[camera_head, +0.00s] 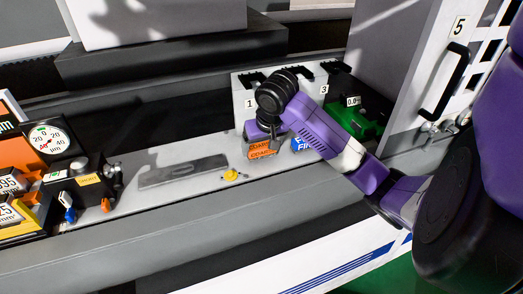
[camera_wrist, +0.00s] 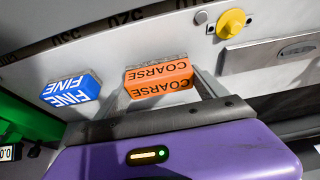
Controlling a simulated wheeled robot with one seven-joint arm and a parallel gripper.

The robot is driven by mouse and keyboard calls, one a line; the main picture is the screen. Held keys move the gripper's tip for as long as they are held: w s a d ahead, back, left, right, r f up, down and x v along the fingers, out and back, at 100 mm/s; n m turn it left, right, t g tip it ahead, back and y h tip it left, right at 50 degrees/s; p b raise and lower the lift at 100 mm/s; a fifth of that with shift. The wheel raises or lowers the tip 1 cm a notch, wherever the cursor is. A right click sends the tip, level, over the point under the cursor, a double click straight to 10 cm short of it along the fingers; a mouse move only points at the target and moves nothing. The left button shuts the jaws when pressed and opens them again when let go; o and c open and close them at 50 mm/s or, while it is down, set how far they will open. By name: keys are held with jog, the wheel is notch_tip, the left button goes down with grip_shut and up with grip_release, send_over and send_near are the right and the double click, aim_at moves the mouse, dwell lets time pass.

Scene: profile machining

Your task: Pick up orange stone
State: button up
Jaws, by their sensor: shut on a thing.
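The orange stone (camera_wrist: 158,80), marked COARSE, is between the fingers of my gripper (camera_wrist: 165,78) in the wrist view. My gripper is shut on it. In the head view the orange stone (camera_head: 262,150) shows just below the end of my arm, over the grey shelf, and the fingers are mostly hidden. I cannot tell whether the stone still touches the shelf. The blue stone (camera_wrist: 70,90), marked FINE, lies to its left in the wrist view. In the head view the blue stone (camera_head: 301,145) is to its right, partly behind my arm.
A yellow knob (camera_head: 231,175) and a flat metal bar (camera_head: 183,171) lie on the shelf (camera_head: 210,184) left of the stone. Gauges and boxes (camera_head: 50,138) stand farther left. A white numbered panel (camera_head: 242,105) and a green block (camera_head: 352,120) stand behind my arm.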

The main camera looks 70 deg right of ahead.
aim_at(261, 145)
notch_tip(261, 145, up, 18)
jog(key=p, duration=0.3)
jog(key=shift+r, duration=0.2)
